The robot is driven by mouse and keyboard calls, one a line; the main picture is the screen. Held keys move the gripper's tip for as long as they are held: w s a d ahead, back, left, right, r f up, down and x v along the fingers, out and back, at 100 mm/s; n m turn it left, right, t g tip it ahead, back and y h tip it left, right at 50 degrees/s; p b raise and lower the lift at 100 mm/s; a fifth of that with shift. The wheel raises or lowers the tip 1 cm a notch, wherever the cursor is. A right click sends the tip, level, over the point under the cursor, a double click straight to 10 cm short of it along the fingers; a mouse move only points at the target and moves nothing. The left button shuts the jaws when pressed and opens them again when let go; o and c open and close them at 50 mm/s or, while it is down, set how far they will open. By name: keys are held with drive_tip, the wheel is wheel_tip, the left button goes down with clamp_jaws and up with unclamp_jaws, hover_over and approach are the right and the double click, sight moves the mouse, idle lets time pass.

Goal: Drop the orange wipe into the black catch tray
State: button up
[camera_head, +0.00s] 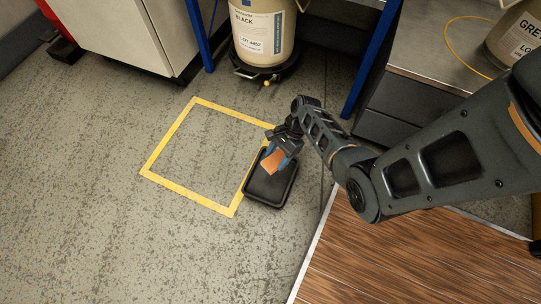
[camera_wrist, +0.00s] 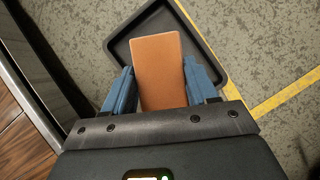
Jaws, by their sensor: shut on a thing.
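The orange wipe (camera_head: 273,161) is between the blue fingers of my gripper (camera_head: 278,154). In the wrist view the wipe (camera_wrist: 160,70) stands out beyond the fingertips, and my gripper (camera_wrist: 160,90) is shut on it. The black catch tray (camera_head: 268,190) lies on the floor below the wipe. In the wrist view the tray (camera_wrist: 207,47) shows behind the wipe, with its rim around it. The gap between wipe and tray is hard to judge. Part of the tray is hidden behind the wipe and my gripper.
A yellow square (camera_head: 190,190) is marked on the floor left of the tray. A drum labelled BLACK (camera_head: 262,30) stands on a dark wheeled base behind. A blue-legged bench with grey drawers (camera_head: 395,110) is at the right. A wooden surface (camera_head: 400,255) fills the lower right.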

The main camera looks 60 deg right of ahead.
drive_tip(key=shift+f+b, duration=1.65)
drive_tip(key=shift+f, duration=0.35)
drive_tip(key=shift+r, duration=0.1)
drive_tip(key=o, duration=1.1)
drive_tip(key=shift+p+v, duration=2.15)
drive_tip(key=shift+v, duration=1.7)
